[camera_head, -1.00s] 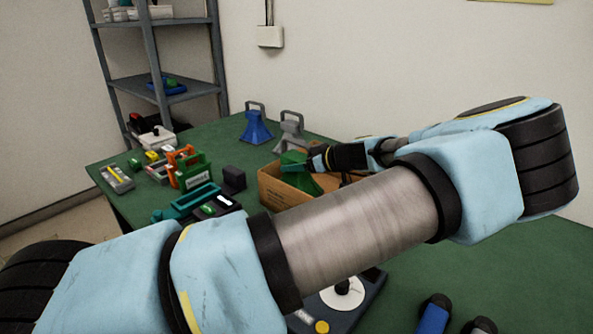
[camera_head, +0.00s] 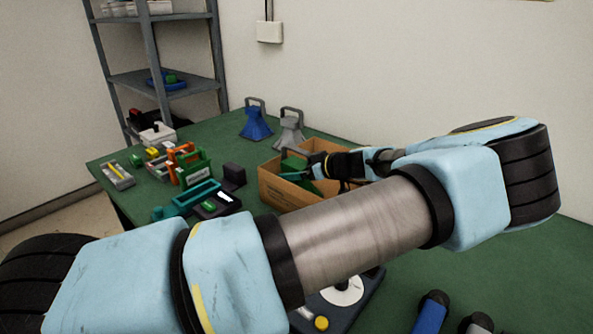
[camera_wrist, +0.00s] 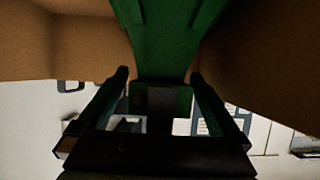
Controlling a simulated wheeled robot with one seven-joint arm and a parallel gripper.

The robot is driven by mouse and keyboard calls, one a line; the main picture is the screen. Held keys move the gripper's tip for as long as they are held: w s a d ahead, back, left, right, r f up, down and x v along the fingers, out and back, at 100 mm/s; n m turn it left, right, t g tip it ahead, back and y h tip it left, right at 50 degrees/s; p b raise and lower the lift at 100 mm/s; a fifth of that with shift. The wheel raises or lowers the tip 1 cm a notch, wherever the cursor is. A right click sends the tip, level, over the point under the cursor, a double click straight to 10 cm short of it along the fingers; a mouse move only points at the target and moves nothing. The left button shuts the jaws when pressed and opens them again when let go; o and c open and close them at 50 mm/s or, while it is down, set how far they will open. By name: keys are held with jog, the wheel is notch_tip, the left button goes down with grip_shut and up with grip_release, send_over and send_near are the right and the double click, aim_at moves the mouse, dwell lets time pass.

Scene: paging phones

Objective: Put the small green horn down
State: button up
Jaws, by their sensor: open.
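The small green horn (camera_head: 294,163) is inside the open cardboard box (camera_head: 284,192) on the green table, partly hidden by the box's front wall and my gripper. My gripper (camera_head: 312,168) is at the box, reaching in from the right. In the wrist view, the green horn (camera_wrist: 165,40) fills the upper middle, between brown box walls. My two dark fingers (camera_wrist: 162,88) stand open, one on each side of its narrow green part. I cannot tell whether either finger touches it, or whether the horn rests on the box floor.
A blue horn (camera_head: 256,124) and a grey horn (camera_head: 290,130) stand behind the box. Left of it are a dark block (camera_head: 234,173), a green-and-orange holder (camera_head: 194,168) and a teal-handled device (camera_head: 196,197). A shelf (camera_head: 160,82) stands at back left.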

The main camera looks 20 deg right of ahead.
jog(key=shift+r, duration=0.2)
jog(key=b+v, duration=0.4)
jog(key=v, duration=0.8)
jog(key=shift+f, duration=0.15)
